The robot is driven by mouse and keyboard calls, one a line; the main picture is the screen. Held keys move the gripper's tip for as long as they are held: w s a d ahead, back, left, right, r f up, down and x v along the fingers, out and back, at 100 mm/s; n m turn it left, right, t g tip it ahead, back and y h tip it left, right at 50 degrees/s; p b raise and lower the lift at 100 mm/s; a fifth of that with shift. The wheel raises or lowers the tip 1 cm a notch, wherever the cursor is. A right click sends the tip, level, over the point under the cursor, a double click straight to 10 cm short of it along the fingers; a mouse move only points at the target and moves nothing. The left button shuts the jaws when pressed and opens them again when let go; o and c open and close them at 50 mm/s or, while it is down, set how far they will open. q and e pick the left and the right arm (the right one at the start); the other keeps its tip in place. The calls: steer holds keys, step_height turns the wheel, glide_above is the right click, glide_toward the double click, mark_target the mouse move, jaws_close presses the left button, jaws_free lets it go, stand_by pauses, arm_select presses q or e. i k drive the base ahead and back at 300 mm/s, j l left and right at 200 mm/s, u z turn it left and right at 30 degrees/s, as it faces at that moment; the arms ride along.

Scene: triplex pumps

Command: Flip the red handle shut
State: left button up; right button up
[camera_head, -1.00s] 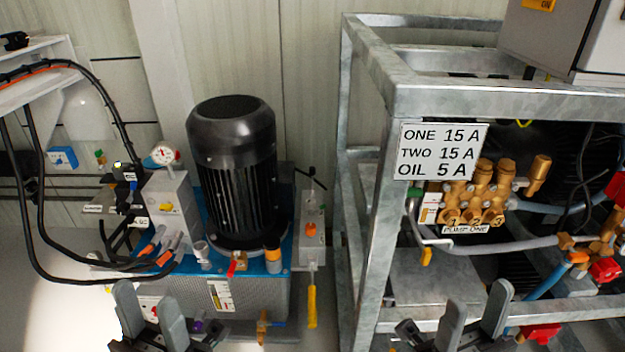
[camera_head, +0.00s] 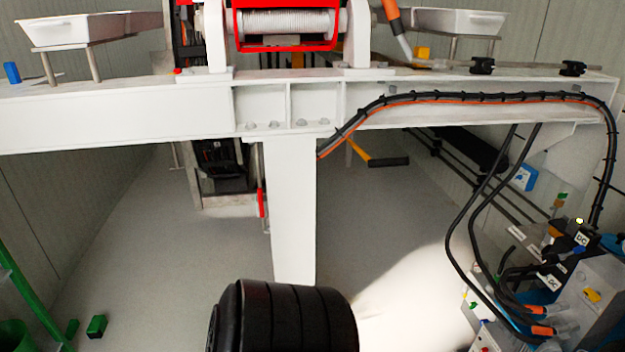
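A small red part (camera_head: 262,203), possibly a handle, sits upright on the side of a dark-fronted unit (camera_head: 222,165) behind the white post. A larger red frame (camera_head: 286,46) surrounds a white ribbed drum (camera_head: 286,21) above the beam at the top. I cannot tell from this view which of these, if any, is the red handle, or whether it is open or shut. Neither of my grippers shows in the head view.
A white beam (camera_head: 190,115) crosses the view on a white post (camera_head: 292,220). A black ribbed cylinder (camera_head: 285,315) stands at the bottom. Hydraulic equipment with hoses (camera_head: 590,300) is at the right. Green pieces (camera_head: 97,326) lie at the left. Grey floor is open on the left.

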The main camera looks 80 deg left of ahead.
mark_target(260, 206)
steer(key=u, duration=2.85)
steer(key=i+l+z, duration=0.15)
steer(key=i+z, duration=0.3)
steer(key=i, duration=0.1)
